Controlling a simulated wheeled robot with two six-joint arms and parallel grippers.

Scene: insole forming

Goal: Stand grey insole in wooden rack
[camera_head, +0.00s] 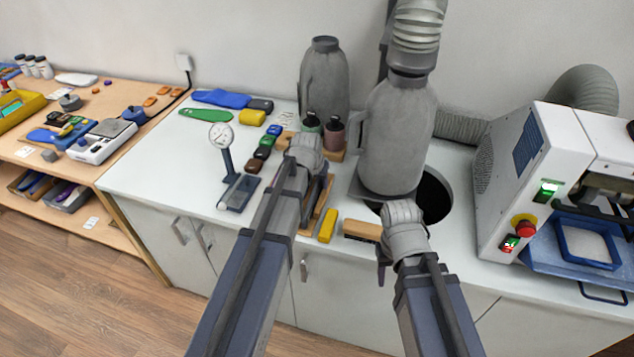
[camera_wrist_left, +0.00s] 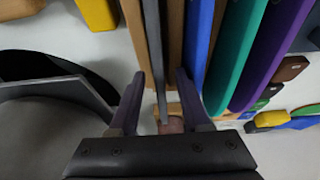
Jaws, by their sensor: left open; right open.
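My left gripper (camera_head: 313,188) is over the wooden rack (camera_head: 328,200) on the white worktop and hides most of it in the head view. In the left wrist view the left gripper (camera_wrist_left: 158,88) is open, with one finger on each side of a thin grey insole (camera_wrist_left: 157,50). The insole stands on edge between wooden bars of the rack (camera_wrist_left: 175,35); I cannot tell whether the fingers touch it. Blue (camera_wrist_left: 197,45), green (camera_wrist_left: 237,50) and purple (camera_wrist_left: 275,50) insoles stand alongside. My right gripper (camera_head: 382,272) hangs at the worktop's front edge, apparently empty and open.
A yellow block (camera_head: 327,231) and a wooden block (camera_head: 362,230) lie near the front edge. A grey machine (camera_head: 398,135) stands by a dark round opening (camera_head: 434,196).

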